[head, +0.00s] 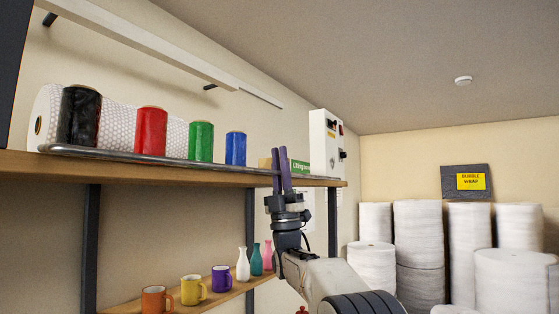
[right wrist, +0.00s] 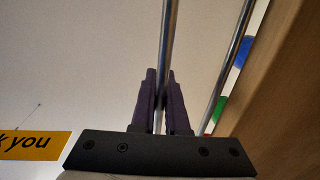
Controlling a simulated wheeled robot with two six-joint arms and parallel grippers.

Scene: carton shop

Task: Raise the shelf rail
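The shelf rail (head: 150,160) is a thin grey metal bar along the front edge of the upper wooden shelf, low against the board. My right gripper (head: 282,165) is at the rail's right part, its dark purple fingers pointing up. In the right wrist view, a metal bar (right wrist: 168,40) runs between the fingers (right wrist: 162,85); they look closed on it. A second, parallel metal bar (right wrist: 230,65) shows nearer the shelf board. My left gripper is not in view.
The upper shelf (head: 120,172) holds a bubble-wrap roll (head: 45,110), black (head: 79,115), red (head: 151,130), green (head: 201,141) and blue (head: 236,148) rolls. Mugs (head: 193,290) and vases (head: 243,264) stand on the lower shelf. White rolls (head: 418,240) stand at right.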

